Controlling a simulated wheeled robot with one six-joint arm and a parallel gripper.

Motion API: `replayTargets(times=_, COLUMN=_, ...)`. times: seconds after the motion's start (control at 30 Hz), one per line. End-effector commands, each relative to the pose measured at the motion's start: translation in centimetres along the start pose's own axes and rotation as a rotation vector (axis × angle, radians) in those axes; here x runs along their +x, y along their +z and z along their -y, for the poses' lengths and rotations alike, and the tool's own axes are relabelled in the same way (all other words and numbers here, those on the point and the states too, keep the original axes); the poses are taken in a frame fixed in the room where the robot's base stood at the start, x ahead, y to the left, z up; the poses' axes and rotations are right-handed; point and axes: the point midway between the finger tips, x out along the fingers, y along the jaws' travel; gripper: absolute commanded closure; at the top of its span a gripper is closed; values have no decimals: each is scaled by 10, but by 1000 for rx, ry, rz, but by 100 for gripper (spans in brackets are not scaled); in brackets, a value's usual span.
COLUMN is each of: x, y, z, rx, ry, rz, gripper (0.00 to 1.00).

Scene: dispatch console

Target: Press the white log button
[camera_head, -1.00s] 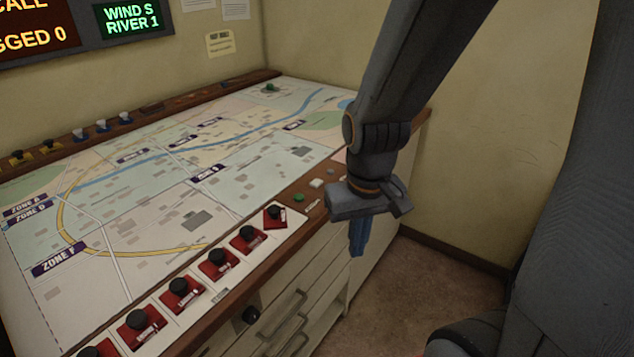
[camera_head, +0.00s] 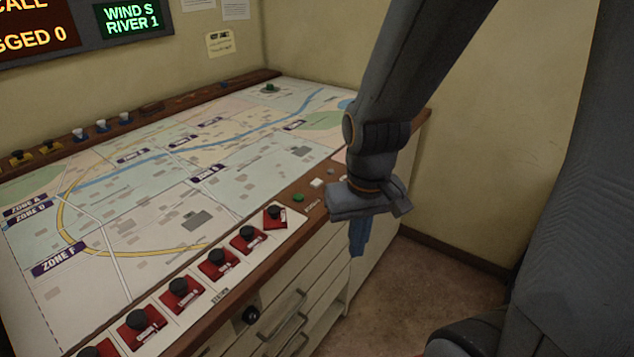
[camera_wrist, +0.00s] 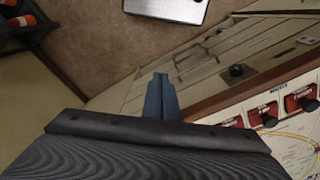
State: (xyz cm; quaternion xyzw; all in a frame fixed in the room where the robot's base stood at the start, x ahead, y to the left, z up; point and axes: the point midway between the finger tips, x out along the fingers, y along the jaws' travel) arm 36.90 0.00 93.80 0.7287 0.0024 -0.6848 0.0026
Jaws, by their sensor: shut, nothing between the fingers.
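My gripper (camera_head: 357,240) is right of the white button, past the console's front edge, pointing down beside the drawers. Its blue fingers are together with nothing between them. In the wrist view my gripper (camera_wrist: 160,95) points toward the drawer fronts, and the white button does not show there. The button's label is too small to read.
Several red switch blocks with black knobs (camera_head: 249,236) line the front of the map table (camera_head: 150,215). Drawers with handles (camera_head: 290,303) and a black knob (camera_head: 250,315) are below the rim. Carpet (camera_head: 405,285) lies open at the right. A wall stands behind.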

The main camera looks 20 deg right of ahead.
Motion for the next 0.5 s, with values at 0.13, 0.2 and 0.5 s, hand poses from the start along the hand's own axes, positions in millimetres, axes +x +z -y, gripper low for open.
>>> replayTargets(times=0.13, x=0, y=0, z=0, rx=-1, ry=0, rz=0, gripper=100)
replayTargets(times=0.2, x=0, y=-2, z=-1, rx=-13, ry=2, rz=-5, gripper=100)
replayTargets(times=0.5, x=-9, y=-64, z=-18, rx=-439, ry=76, rz=-129, gripper=100)
